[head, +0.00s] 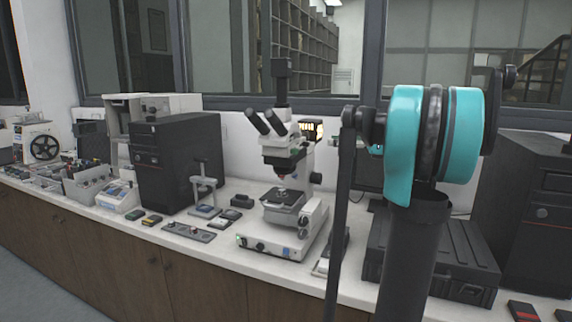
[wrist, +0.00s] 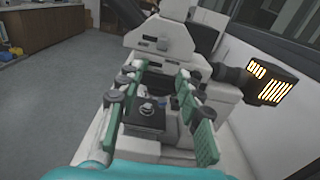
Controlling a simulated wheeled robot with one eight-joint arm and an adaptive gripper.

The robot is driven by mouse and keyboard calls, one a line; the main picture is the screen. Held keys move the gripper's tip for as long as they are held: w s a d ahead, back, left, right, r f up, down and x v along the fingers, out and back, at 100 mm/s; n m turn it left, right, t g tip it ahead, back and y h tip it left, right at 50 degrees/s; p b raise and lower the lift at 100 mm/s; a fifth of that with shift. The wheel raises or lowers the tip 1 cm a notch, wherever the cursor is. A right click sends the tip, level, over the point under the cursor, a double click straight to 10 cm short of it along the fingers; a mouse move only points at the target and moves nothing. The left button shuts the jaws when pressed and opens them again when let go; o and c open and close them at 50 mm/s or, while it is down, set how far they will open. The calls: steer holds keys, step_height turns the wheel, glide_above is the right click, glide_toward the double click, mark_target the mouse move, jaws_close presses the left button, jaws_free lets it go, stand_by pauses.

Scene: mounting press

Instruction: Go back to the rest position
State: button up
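My gripper (wrist: 156,78) shows in the wrist view with its two green-padded fingers spread apart, and nothing is gripped between them. Through the gap I see the dark stage (wrist: 145,115) of a pale instrument, with a small metal part on it. I cannot tell how far the fingers are from it. In the head view, my teal and black arm stands upright at the right, and the gripper itself does not show. A small press-like stand (head: 203,188) with a T-shaped top is on the counter, left of the white microscope (head: 285,165).
The white counter (head: 215,252) is crowded. A black computer tower (head: 178,165) stands left of the microscope. A black case (head: 455,262) and another dark tower (head: 530,190) are at the right. A glowing lamp housing (wrist: 270,84) sits close right of my fingers. Open floor shows at the wrist view's left.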

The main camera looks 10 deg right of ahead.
steer(key=s+a+f+n+g+h, duration=0.15)
steer(key=s+a+f+n, duration=0.25)
steer(key=f, duration=0.5)
steer(key=s+a+f+n+g+h, duration=0.1)
steer(key=s+a+f+n+h, duration=0.3)
steer(key=f, duration=0.5)
steer(key=s+a+f+n+g+h, duration=0.25)
steer(key=s+a+f, duration=0.2)
steer(key=f, duration=0.45)
steer(key=s+d+f+n+h, duration=0.4)
steer(key=s+f+n+h, duration=0.3)
steer(key=s+f+n, duration=0.6)
step_height(320, 180, down, 3)
steer(key=shift+s+f, duration=0.1)
steer(key=shift+s, duration=0.85)
